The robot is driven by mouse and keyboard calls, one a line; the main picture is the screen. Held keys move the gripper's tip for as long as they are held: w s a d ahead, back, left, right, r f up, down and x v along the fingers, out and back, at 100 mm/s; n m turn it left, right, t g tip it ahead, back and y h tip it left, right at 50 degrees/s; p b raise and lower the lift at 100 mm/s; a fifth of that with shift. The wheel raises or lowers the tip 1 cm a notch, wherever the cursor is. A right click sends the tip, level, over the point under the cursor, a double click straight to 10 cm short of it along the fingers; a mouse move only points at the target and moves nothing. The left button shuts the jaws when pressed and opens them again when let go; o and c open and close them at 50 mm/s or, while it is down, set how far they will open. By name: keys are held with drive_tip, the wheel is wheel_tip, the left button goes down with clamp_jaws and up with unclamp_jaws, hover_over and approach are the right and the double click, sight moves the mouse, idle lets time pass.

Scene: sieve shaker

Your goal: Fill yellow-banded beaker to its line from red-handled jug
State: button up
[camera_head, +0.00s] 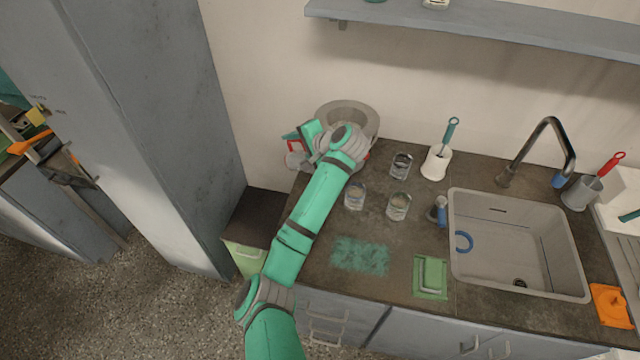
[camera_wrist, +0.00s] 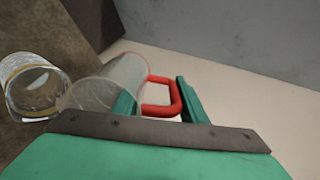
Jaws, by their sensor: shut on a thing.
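My gripper (camera_wrist: 160,100) is shut on the red handle (camera_wrist: 165,96) of a clear jug (camera_wrist: 110,80). In the head view the jug (camera_head: 296,160) is at the far left of the counter, partly hidden by my arm. Its tilt and liquid level cannot be told. A clear glass beaker (camera_wrist: 36,86) with a yellow band is beside the jug in the wrist view, at the left edge. In the head view the glass (camera_head: 355,196) nearest my forearm appears to be this beaker. Its fill level is unclear.
Two other glasses (camera_head: 398,206) (camera_head: 401,165) stand to the right. A white holder with a teal-handled brush (camera_head: 437,162), a sink (camera_head: 515,240) and a grey cup with a red-handled tool (camera_head: 582,192) are further right. A green sponge tray (camera_head: 431,277) lies in front.

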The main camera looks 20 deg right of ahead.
drive_tip(key=shift+s+d+r+t+y, duration=0.1)
drive_tip(key=shift+s+r+t+y, duration=0.15)
drive_tip(key=shift+r+t, duration=0.35)
idle(1.0)
drive_tip(key=shift+r+p, duration=0.15)
drive_tip(key=shift+p, duration=0.15)
idle(0.6)
drive_tip(key=shift+s+d, duration=0.15)
drive_tip(key=shift+a, duration=0.2)
drive_tip(key=shift+a+y, duration=0.1)
drive_tip(key=shift+y, duration=0.15)
drive_tip(key=shift+d, duration=0.25)
drive_tip(key=shift+t, duration=0.3)
idle(0.4)
drive_tip(key=shift+a, duration=0.15)
